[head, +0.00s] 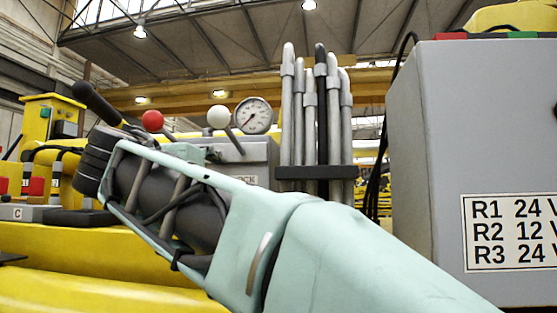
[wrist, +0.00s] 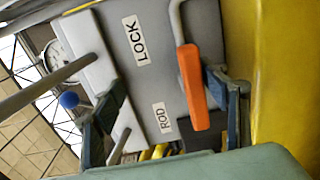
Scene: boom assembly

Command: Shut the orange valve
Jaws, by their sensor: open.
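The orange valve handle (wrist: 193,88) shows in the wrist view as a flat orange grip on a bent grey pipe or lever, in front of a grey panel. My gripper (wrist: 163,82) is open, its two dark fingers spread apart. The orange handle appears between the fingers, much closer to the right one; I cannot tell whether they touch or how far in front the handle is. In the head view my arm reaches to the upper left, and neither the orange handle nor the fingers can be made out.
The grey panel carries LOCK (wrist: 135,40) and ROD (wrist: 162,117) labels. A blue knob (wrist: 69,99) lies by the left finger. Levers with red (head: 152,121) and white (head: 218,117) knobs, a gauge (head: 253,115) and upright pipes (head: 309,120) stand behind my arm. A grey cabinet (head: 440,125) fills the right.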

